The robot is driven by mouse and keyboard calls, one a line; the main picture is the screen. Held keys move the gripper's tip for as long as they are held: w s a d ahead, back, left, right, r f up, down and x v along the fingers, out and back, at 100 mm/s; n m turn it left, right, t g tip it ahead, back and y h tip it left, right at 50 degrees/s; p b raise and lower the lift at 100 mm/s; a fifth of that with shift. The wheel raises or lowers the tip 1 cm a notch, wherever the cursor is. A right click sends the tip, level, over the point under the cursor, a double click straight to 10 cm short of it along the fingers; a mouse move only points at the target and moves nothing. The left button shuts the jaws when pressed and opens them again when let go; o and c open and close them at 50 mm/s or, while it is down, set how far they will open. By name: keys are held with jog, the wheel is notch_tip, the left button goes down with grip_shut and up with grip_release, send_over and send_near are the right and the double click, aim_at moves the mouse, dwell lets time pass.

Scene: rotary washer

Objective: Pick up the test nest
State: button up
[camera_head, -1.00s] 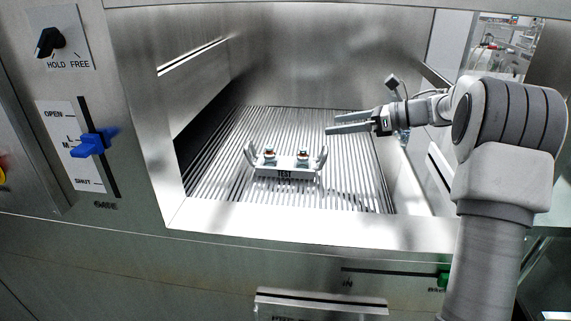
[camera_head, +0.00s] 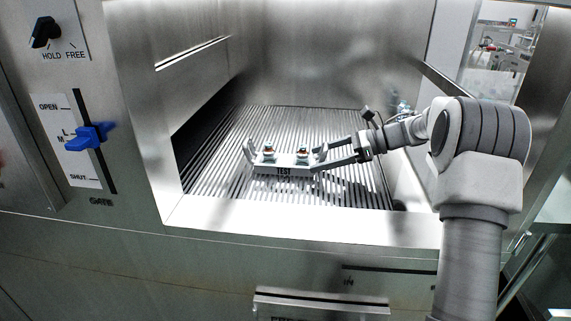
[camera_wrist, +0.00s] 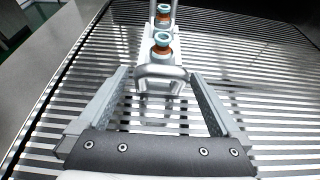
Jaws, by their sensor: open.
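The test nest (camera_head: 284,171) is a pale tray with a "TEST" label on its front and an upright handle at each end. It sits on the slatted floor of the chamber and holds two small capped vials (camera_head: 269,152). My gripper (camera_head: 318,160) is open at the nest's right end. In the wrist view my open fingers (camera_wrist: 165,90) stand on either side of the near handle (camera_wrist: 160,72), with a gap to each side. Whether they reach fully around it is hard to tell. The vials line up behind that handle in the wrist view.
The slatted floor (camera_head: 220,180) is clear around the nest. Metal walls close the chamber, and a front sill (camera_head: 300,222) runs below the opening. A blue gate lever (camera_head: 88,136) and a black HOLD/FREE knob (camera_head: 45,33) are on the left panel.

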aim_at(308, 161)
jog(key=b+x, duration=0.1)
jog(key=x, duration=0.3)
jog(key=shift+a+f, duration=0.15)
jog(key=shift+f, duration=0.05)
jog(key=shift+r, duration=0.1)
jog(key=c, duration=1.4)
